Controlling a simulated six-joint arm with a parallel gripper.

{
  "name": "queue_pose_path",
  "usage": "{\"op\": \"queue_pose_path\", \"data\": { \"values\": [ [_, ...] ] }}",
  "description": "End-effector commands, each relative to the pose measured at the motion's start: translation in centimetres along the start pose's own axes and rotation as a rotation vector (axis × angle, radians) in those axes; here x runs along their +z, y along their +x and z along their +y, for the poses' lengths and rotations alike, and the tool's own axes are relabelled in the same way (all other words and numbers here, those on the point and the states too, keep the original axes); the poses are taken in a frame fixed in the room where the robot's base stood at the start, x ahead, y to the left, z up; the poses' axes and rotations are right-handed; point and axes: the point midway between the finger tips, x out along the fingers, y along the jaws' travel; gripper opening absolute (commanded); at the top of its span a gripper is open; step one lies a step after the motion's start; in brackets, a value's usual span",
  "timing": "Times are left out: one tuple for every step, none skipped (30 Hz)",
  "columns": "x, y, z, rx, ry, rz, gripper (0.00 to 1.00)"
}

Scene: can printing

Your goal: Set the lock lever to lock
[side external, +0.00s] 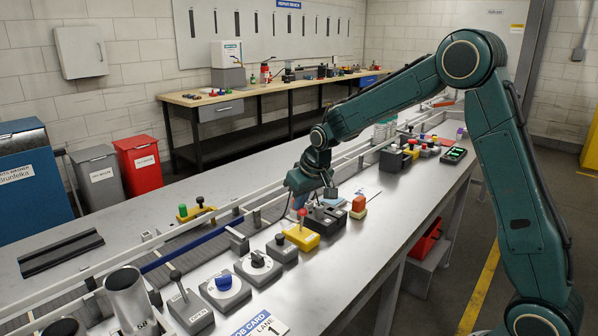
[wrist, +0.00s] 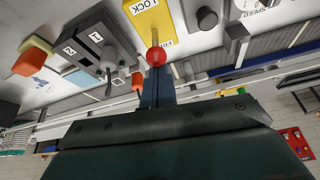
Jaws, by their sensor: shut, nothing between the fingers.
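The lock lever is a yellow box (side external: 301,238) with a red-knobbed lever, standing mid-bench in the side view. In the wrist view its yellow plate (wrist: 148,20) reads LOCK at one end and a partly hidden label at the other. The red ball knob (wrist: 156,57) shows right at my fingertips, nearer the partly hidden label; I cannot tell whether they touch. My gripper (wrist: 157,72) is shut and empty. In the side view my gripper (side external: 299,200) points down just above and behind the yellow box.
A dark switch box marked 1 and 2 (wrist: 100,50) stands close beside the yellow box, with an orange button (side external: 358,206) beyond. On the other side are a black-knobbed grey box (side external: 282,249), a dial (side external: 257,265) and a blue knob (side external: 224,283). A rail-edged conveyor runs behind.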

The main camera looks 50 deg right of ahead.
Motion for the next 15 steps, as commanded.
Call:
{"op": "queue_pose_path", "data": {
  "values": [
    [0.39, -0.19, 0.09, -0.003, 0.002, 0.025, 0.0],
    [0.58, -0.24, 0.13, -0.006, 0.003, 0.042, 0.0],
    [0.78, -0.3, 0.17, -0.009, 0.005, 0.065, 0.0],
    [0.89, -0.38, 0.19, -0.012, 0.005, 0.083, 0.0],
    [1.05, -0.43, 0.21, -0.014, 0.006, 0.099, 0.0],
    [1.25, -0.46, 0.24, -0.018, 0.007, 0.121, 0.0],
    [1.35, -0.51, 0.26, -0.02, 0.008, 0.134, 0.0],
    [1.34, -0.51, 0.25, -0.019, 0.007, 0.133, 0.0],
    [1.24, -0.49, 0.23, -0.019, 0.007, 0.132, 0.0],
    [1.22, -0.49, 0.23, -0.019, 0.007, 0.132, 0.0],
    [1.22, -0.48, 0.22, -0.019, 0.007, 0.131, 0.0],
    [1.22, -0.48, 0.22, -0.019, 0.007, 0.131, 0.0],
    [1.22, -0.48, 0.22, -0.019, 0.007, 0.131, 0.0],
    [1.21, -0.48, 0.22, -0.019, 0.007, 0.131, 0.0],
    [1.2, -0.5, 0.22, -0.019, 0.007, 0.131, 0.0]
  ]
}}
